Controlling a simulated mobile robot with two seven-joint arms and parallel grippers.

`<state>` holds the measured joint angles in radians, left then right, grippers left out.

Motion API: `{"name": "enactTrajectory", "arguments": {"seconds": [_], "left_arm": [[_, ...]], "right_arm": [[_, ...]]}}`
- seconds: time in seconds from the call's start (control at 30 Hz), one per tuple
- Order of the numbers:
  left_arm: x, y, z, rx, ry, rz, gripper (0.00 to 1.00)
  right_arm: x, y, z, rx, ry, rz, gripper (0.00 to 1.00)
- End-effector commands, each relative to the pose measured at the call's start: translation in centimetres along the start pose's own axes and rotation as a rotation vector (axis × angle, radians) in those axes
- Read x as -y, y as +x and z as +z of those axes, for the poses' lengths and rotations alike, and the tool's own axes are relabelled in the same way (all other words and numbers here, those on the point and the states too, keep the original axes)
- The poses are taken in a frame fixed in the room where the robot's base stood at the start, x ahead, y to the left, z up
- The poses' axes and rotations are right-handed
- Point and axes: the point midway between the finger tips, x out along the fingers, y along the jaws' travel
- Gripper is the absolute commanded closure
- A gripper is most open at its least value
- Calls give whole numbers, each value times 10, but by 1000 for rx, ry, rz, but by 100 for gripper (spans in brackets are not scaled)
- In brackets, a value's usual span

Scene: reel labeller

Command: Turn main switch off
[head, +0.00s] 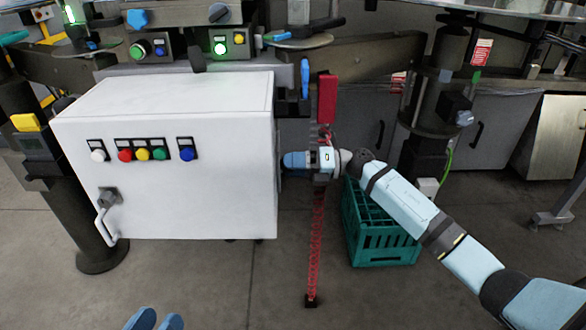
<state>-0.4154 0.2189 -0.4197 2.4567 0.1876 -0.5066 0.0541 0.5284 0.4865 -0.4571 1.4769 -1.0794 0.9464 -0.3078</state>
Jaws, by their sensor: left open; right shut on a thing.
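The white control cabinet (190,200) stands at the left with its front towards me. My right gripper (287,161) reaches in from the right to the cabinet's right side, with its blue fingertips close against that side wall. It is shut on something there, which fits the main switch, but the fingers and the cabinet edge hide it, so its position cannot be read. My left gripper (156,320) shows only as two blue fingertips at the bottom edge, apart and empty.
The cabinet front carries a row of coloured buttons (142,155) and a door handle (108,214). A red coiled cable (317,240) hangs right of the cabinet. A green crate (384,250) stands on the floor under my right arm. The floor in front is clear.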

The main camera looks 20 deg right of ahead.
Motion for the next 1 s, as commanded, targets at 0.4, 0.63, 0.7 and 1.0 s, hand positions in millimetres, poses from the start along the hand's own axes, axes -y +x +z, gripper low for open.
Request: {"name": "enactTrajectory", "arguments": {"seconds": [0.4, 0.63, 0.7, 1.0], "left_arm": [[1, 0, 6, 21, 0, 2, 57], [1, 0, 6, 21, 0, 3, 57], [1, 0, 6, 20, 0, 3, 57], [1, 0, 6, 18, -1, 3, 57]], "right_arm": [[0, 0, 0, 0, -47, -1, 80], [0, 0, 0, 0, -47, -1, 80], [0, 0, 0, 0, -47, -1, 40], [0, 0, 0, 0, -46, -1, 31]]}}
